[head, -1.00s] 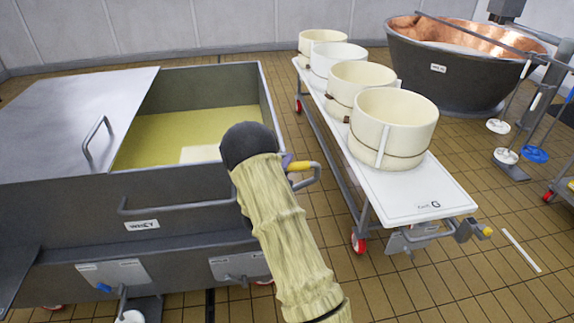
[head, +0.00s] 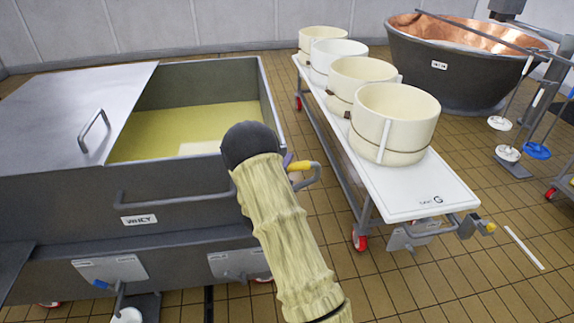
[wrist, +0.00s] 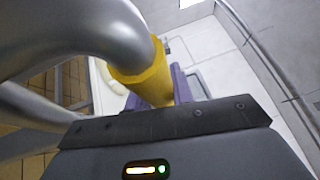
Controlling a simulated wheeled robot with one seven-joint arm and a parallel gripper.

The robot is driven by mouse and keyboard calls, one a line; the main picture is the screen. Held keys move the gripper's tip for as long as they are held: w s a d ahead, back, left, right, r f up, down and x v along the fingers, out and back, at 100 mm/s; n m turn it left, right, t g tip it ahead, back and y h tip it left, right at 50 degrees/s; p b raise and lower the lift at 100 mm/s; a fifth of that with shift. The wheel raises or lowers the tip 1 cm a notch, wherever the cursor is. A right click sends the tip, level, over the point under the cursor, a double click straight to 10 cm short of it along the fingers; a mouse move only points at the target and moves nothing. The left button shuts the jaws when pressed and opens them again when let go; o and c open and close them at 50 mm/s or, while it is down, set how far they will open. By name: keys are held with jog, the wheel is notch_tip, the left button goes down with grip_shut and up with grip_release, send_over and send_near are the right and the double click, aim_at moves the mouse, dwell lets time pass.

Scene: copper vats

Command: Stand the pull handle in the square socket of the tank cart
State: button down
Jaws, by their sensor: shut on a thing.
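My gripper (head: 289,162) shows only its purple fingertips past my sleeved arm in the head view. It is shut on the pull handle, a bent grey metal tube with a yellow sleeve (head: 301,166). In the wrist view the yellow sleeve (wrist: 145,78) lies at the purple fingers (wrist: 185,85), and the grey tube (wrist: 80,35) curves across the upper left. The grey tank cart (head: 190,190), labelled WHEY, stands at left, half covered by a lid, with yellowish liquid inside. The handle is held in the air near the tank's right corner. I cannot make out the square socket.
A copper vat (head: 450,75) stands behind. Tiled floor (head: 400,285) is free at front right.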

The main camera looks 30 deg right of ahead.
jog(key=shift+f+b, duration=2.25)
jog(key=shift+b, duration=0.2)
jog(key=c, duration=1.1)
grip_release()
jog(key=shift+f, duration=0.2)
jog(key=b+v, duration=0.2)
jog(key=v, duration=1.5)
jog(key=shift+s+a+r, duration=0.15)
jog(key=shift+a, duration=0.05)
